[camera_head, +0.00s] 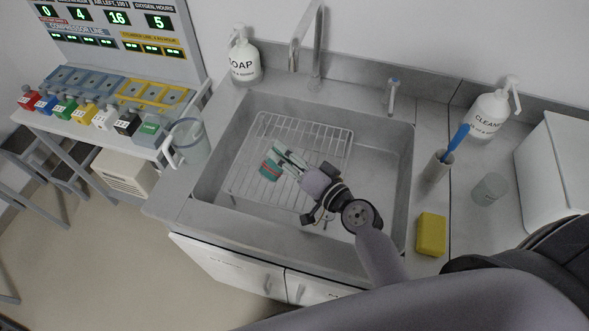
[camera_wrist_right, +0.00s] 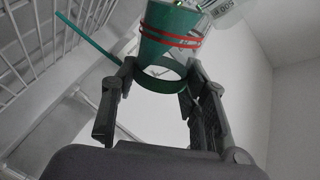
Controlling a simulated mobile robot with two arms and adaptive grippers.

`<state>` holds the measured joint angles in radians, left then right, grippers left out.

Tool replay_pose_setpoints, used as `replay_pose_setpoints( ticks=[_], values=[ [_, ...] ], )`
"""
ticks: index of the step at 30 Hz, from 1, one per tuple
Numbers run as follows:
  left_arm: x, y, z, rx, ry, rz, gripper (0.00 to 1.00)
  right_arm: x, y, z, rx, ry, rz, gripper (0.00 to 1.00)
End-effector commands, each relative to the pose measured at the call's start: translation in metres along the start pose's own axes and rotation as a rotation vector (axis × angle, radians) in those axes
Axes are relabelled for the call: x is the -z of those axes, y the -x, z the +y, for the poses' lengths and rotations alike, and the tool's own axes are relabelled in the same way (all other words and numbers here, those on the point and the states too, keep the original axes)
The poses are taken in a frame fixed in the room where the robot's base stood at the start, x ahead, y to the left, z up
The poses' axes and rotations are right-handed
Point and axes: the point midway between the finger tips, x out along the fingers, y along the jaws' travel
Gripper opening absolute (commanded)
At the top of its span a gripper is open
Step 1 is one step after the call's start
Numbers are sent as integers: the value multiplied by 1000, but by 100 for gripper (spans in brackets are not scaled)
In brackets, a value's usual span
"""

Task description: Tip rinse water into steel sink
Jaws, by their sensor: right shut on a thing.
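The steel sink (camera_head: 385,170) fills the middle of the head view, with a white wire rack (camera_head: 325,135) in its basin. My right gripper (camera_head: 290,163) is over the basin and rack, shut on a green vessel (camera_head: 269,169). In the right wrist view the vessel (camera_wrist_right: 172,32) has red bands and a green ring around it. It sits between the two dark fingers of the gripper (camera_wrist_right: 155,80). A thin green rod (camera_wrist_right: 88,38) sticks out on its left. No water shows, and the vessel's inside is hidden. My left gripper is out of view.
A clear jug (camera_head: 190,143) stands at the sink's left edge. A soap bottle (camera_head: 244,58) and tap (camera_head: 317,50) are behind. On the right are a cleaner bottle (camera_head: 487,115), brush holder (camera_head: 436,168), clear cup (camera_head: 490,189) and yellow sponge (camera_head: 431,235).

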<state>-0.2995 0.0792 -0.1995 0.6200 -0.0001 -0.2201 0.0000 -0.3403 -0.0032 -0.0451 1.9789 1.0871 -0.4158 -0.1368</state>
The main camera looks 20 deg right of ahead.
Motion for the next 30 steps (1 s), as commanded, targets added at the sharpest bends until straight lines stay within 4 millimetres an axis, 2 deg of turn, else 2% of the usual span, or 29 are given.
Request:
replay_pose_setpoints(
  ticks=[30],
  values=[
    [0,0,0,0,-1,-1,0,-2,-1,8,0,-105,-14,16]
  ],
)
